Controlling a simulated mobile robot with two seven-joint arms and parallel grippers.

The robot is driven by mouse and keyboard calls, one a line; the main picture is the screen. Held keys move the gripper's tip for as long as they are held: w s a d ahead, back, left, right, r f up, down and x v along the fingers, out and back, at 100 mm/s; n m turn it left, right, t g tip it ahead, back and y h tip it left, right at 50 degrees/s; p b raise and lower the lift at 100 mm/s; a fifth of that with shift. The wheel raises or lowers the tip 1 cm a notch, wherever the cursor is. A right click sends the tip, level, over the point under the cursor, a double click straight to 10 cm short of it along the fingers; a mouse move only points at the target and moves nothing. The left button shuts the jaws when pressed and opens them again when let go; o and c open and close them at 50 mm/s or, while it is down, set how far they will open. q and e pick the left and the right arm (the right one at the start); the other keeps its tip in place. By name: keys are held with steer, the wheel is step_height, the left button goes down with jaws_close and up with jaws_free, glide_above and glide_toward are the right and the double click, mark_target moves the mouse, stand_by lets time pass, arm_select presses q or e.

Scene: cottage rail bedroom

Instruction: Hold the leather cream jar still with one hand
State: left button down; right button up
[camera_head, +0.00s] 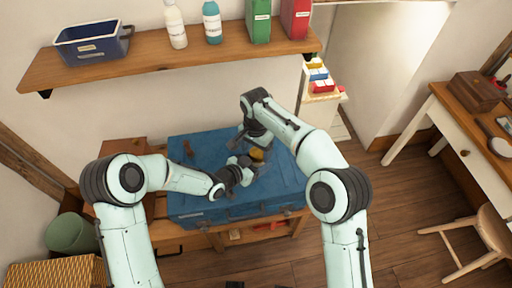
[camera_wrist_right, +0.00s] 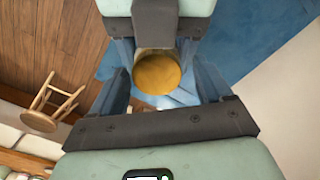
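The leather cream jar (camera_head: 257,155) shows its round amber-yellow top above the blue chest (camera_head: 285,180). It also shows from above in the right wrist view (camera_wrist_right: 158,73). My left gripper (camera_head: 247,161) is at the jar from the left, and in the wrist view its fingers lie close against both sides of it. My right gripper (camera_head: 241,138) is beside the jar on its far side. Its fingers are spread wide in the wrist view, with a gap between them and the jar. The jar's lower body is mostly hidden.
A wooden shelf (camera_head: 140,62) with a blue bin (camera_head: 92,43), bottles and binders hangs on the wall behind. A wooden desk (camera_head: 460,135) and a stool (camera_head: 470,236) stand at the right. A green bin (camera_head: 72,232) stands at the left.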

steer(key=c, duration=1)
steer(key=shift+a+r+n, duration=0.1)
steer(key=shift+n, duration=1.6)
steer(key=o, duration=1.2)
steer(key=shift+c, duration=0.2)
